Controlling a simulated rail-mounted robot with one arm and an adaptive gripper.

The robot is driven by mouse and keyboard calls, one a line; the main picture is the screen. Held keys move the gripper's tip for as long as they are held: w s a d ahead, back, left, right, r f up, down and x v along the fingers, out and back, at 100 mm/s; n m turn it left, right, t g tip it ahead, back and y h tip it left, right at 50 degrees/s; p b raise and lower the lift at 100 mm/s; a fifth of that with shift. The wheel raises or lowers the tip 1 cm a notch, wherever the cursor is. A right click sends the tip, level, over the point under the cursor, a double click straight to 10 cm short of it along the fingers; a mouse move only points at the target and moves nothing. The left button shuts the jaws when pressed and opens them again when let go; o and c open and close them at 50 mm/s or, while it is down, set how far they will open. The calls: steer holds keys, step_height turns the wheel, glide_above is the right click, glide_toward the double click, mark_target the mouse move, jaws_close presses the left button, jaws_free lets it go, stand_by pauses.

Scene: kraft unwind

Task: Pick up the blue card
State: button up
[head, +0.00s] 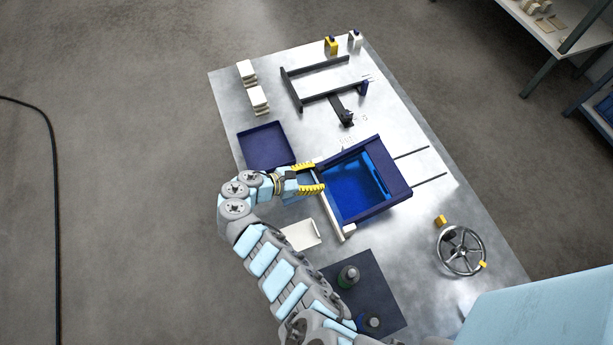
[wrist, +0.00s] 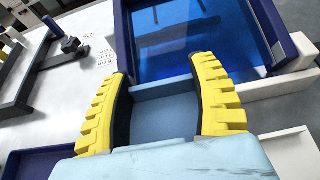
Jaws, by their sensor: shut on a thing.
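My gripper (head: 309,178) has two yellow ribbed fingers and is at the left side of a dark blue frame (head: 400,175). In the wrist view the fingers (wrist: 162,74) are apart, with a flat grey-blue piece (wrist: 165,118) spanning the gap between them. This appears to be the blue card, held by the fingers. Its lower part is hidden by my gripper's body. The frame, with a bright blue see-through panel (wrist: 200,35) inside it, lies just beyond the fingertips. I cannot tell whether the card touches the frame.
A shallow dark blue tray (head: 266,146) lies behind my gripper. A white tray (head: 301,234) lies in front of it. A dark mat (head: 385,275) with bottles, a handwheel (head: 461,250) and a black metal bracket (head: 330,92) are also on the metal table. White blocks (head: 258,99) stand far left.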

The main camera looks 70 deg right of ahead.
steer(key=s+d+r+p, duration=0.1)
steer(key=s+r+p, duration=0.1)
steer(key=s, duration=0.6)
steer(key=shift+s+d+r, duration=0.3)
steer(key=shift+d+r, duration=0.1)
steer(key=shift+r, duration=0.5)
